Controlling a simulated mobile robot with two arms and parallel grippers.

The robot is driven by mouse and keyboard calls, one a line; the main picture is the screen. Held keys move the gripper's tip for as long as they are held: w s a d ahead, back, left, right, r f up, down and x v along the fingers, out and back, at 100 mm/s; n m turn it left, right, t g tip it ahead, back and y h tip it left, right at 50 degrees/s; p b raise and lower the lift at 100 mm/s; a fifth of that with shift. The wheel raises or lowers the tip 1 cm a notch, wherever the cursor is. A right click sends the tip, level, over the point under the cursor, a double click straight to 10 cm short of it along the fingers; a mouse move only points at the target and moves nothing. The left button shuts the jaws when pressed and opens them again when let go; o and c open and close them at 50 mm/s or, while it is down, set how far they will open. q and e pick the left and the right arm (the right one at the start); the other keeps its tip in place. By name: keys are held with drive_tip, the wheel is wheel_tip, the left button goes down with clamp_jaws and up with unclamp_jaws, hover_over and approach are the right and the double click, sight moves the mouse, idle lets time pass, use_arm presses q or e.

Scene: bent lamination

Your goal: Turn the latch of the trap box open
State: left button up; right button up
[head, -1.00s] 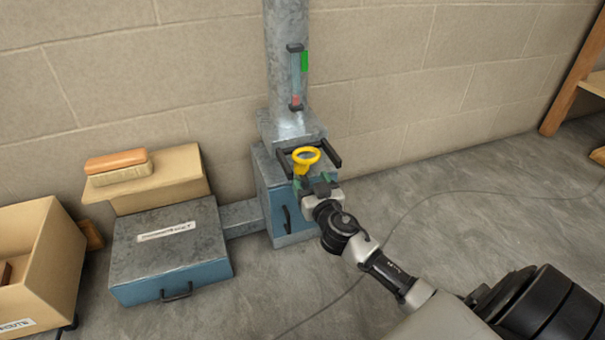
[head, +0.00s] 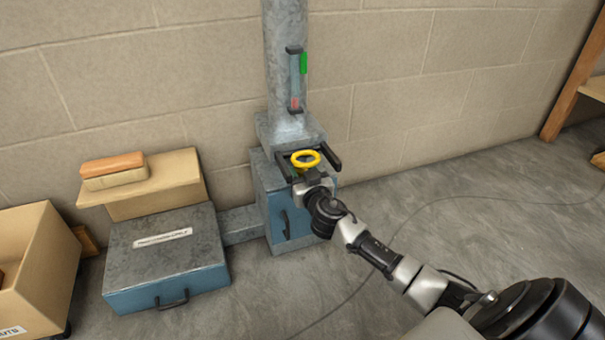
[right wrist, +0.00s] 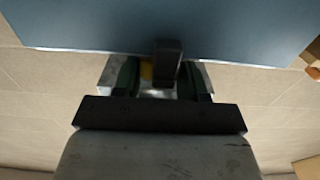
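The trap box (head: 272,190) is a blue and grey metal box at the foot of the duct, with a dark handle on its front. A yellow ring (head: 305,159) sits at its top between two dark bars; I cannot tell if it is part of the latch. Contact is unclear. My left gripper is not in view.
A grey duct (head: 285,60) with a gauge (head: 296,78) rises above the box. A blue case (head: 165,258), a cardboard box (head: 35,265) and a brush-like block (head: 114,170) are at left.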

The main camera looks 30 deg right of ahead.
drive_tip(key=shift+c, duration=1.3)
drive_tip(key=shift+n+y, duration=0.4)
drive_tip(key=shift+y, duration=0.2)
drive_tip(key=y, duration=0.1)
drive_tip(key=n+y+p, duration=0.1)
drive_tip(key=shift+d+r+n+t+y, duration=0.1)
drive_tip(key=shift+d+n+t+y, duration=0.1)
drive_tip(key=shift+n+t+y, duration=0.1)
drive_tip(key=n+y+p, duration=0.1)
drive_tip(key=y, duration=0.1)
drive_tip(key=n+y+p, duration=0.1)
drive_tip(key=shift+d+r+n+y+p, duration=0.1)
drive_tip(key=shift+d+n+y+p, duration=0.1)
drive_tip(key=shift+n+y+p, duration=0.5)
drive_tip(key=shift+y+p, duration=0.05)
drive_tip(key=shift+y, duration=0.35)
drive_tip(key=shift+f, duration=0.2)
drive_tip(key=o, duration=0.9)
